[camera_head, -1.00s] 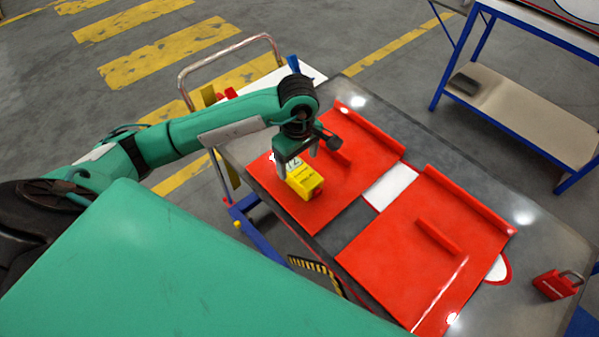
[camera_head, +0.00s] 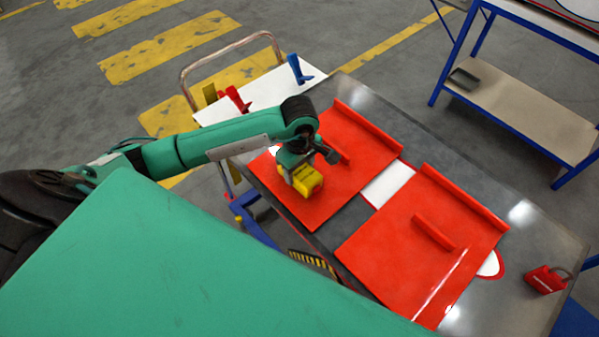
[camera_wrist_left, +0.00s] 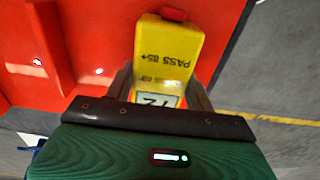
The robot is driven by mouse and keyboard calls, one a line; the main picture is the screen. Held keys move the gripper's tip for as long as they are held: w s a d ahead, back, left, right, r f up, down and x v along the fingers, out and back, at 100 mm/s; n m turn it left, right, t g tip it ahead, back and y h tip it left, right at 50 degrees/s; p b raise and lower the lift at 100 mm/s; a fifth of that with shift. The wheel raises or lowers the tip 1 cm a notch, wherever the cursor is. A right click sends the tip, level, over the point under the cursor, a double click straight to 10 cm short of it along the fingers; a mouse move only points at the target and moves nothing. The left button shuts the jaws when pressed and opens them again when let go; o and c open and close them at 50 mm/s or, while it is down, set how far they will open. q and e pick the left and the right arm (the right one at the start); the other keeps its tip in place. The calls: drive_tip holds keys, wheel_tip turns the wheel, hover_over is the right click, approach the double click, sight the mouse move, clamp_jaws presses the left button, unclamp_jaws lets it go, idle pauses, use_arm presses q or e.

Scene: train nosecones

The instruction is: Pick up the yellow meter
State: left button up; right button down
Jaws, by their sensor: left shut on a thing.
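The yellow meter (camera_head: 306,180) is a small yellow box over the left red panel (camera_head: 335,185) on the dark table. In the left wrist view the meter (camera_wrist_left: 166,50) shows "PASS 85+" lettering, a display and a red end. My left gripper (camera_head: 297,178) is above the meter and shut on it. In the left wrist view its two fingers (camera_wrist_left: 160,92) lie along the meter's two sides. I cannot tell whether the meter touches the panel. My right gripper is not in view.
A second red panel (camera_head: 425,240) lies to the right on the table (camera_head: 520,240). A red padlock (camera_head: 545,280) is near the table's right end. A trolley with a white top (camera_head: 265,90) holds red and blue tools. A blue-framed shelf (camera_head: 520,115) stands at upper right.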

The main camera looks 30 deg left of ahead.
use_arm(q)
drive_tip(key=shift+r, duration=0.15)
drive_tip(key=shift+w+r+b, duration=0.1)
drive_tip(key=shift+r+b, duration=0.2)
drive_tip(key=shift+r, duration=0.2)
wheel_tip(320, 180, up, 19)
drive_tip(key=b, duration=0.4)
